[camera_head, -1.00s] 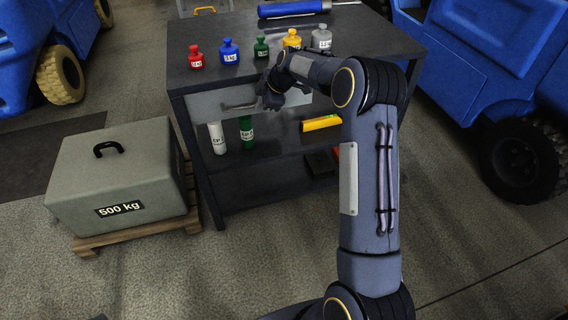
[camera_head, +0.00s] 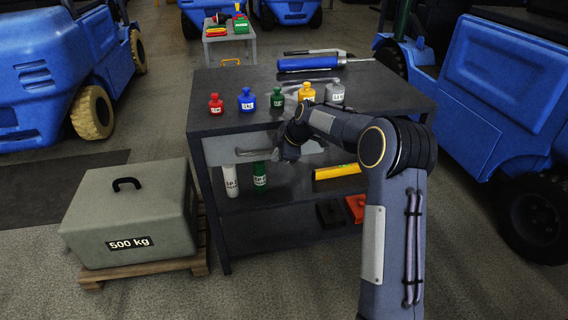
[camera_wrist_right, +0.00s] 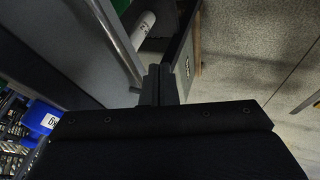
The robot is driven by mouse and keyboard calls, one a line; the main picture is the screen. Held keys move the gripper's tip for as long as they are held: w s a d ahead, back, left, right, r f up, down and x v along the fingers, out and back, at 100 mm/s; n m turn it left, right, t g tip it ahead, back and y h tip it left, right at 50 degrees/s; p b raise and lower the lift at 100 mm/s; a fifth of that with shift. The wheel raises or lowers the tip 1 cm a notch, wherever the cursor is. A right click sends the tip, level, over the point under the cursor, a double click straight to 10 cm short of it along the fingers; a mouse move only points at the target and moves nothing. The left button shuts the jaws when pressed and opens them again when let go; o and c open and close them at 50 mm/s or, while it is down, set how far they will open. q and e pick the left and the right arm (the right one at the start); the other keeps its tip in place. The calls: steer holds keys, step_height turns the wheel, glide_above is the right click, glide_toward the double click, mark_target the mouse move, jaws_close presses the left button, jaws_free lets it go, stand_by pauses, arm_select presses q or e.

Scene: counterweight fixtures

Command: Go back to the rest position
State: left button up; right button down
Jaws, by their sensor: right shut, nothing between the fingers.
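My right arm reaches in from the lower right of the head view, to the front of the dark workbench (camera_head: 390,92). My right gripper (camera_head: 287,153) is shut and empty, close to the right end of the handle on the grey drawer front (camera_head: 222,150). I cannot tell whether it touches the handle. In the right wrist view the closed fingers (camera_wrist_right: 160,84) show beside a long grey bar and a panel. My left gripper is not in view.
Red (camera_head: 216,104), blue (camera_head: 246,99), green (camera_head: 277,98), yellow (camera_head: 306,92) and grey (camera_head: 335,94) weights stand on the bench top. A 500 kg block (camera_head: 130,215) sits on a pallet (camera_head: 150,271) at left. Blue vehicles stand on both sides.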

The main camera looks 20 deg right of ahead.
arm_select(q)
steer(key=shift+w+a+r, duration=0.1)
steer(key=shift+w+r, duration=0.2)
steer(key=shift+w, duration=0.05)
arm_select(e)
steer(key=v, duration=0.9)
steer(key=s+a+r+m, duration=0.3)
steer(key=s, duration=0.5)
steer(key=s+a+r+m, duration=0.2)
steer(key=s+r+m, duration=0.15)
steer(key=s, duration=0.55)
steer(key=s+a+f+m, duration=0.3)
steer(key=s, duration=0.4)
steer(key=s+a+f+m, duration=0.2)
steer(key=s+f+m, duration=0.1)
steer(key=s, duration=0.4)
steer(key=s+a+f+m, duration=0.3)
steer(key=s+m, duration=0.1)
steer(key=s, duration=0.3)
arm_select(q)
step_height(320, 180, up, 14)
steer(key=p, duration=1.5)
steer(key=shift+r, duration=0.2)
arm_select(e)
step_height(320, 180, up, 15)
steer(key=shift+f+y, duration=0.15)
steer(key=shift+y, duration=0.25)
steer(key=shift+d, duration=0.15)
